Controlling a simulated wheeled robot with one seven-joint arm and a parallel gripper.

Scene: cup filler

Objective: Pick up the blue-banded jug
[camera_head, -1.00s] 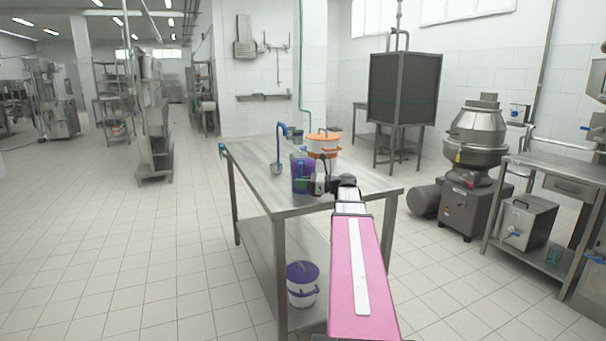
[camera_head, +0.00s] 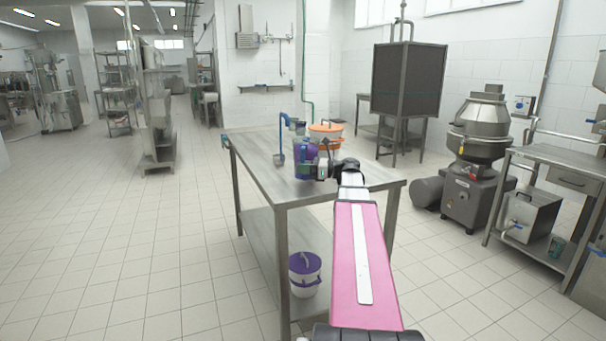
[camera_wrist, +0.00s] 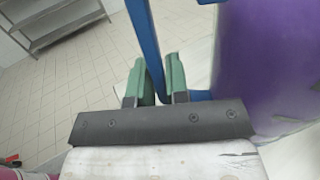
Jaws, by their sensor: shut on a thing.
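The jug (camera_head: 300,158) has a purple body and stands near the front edge of the steel table. In the wrist view its purple side (camera_wrist: 268,60) fills the right, with a blue handle (camera_wrist: 142,40) beside it. I cannot make out a blue band clearly. My gripper (camera_wrist: 158,72) has green fingers, one on each side of the blue handle, and is shut on it. In the head view my gripper (camera_head: 318,168) is at the jug's right side. The jug's base looks at or just above the table top; I cannot tell which.
The steel table (camera_head: 262,172) is clear at its left. A hooked blue ladle (camera_head: 281,140) stands left of the jug. An orange-lidded bucket (camera_head: 325,130) is just behind it. A purple-lidded white bucket (camera_head: 305,282) is on the lower shelf. A mixer (camera_head: 474,150) stands right.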

